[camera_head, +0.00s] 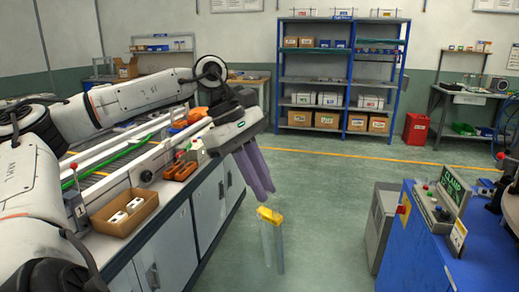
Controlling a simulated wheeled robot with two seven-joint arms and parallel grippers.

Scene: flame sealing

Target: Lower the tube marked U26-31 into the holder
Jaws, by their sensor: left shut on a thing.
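My left gripper (265,196) reaches in from the left past the workbench, its two long purple fingers pointing down. It is shut on a clear tube (273,245) with a yellow top part (270,216), held at the fingertips. The tube hangs nearly upright over the open floor between the bench and the blue machine. No marking on the tube can be read at this size. I cannot make out the holder for certain. My right gripper does not show.
A blue machine (398,262) with a lit green screen (453,190) stands at the right. The white workbench (207,210) at left carries a cardboard tray (124,213) and orange-handled tools (180,171). Blue shelving (347,70) and a red bin (416,129) stand at the back.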

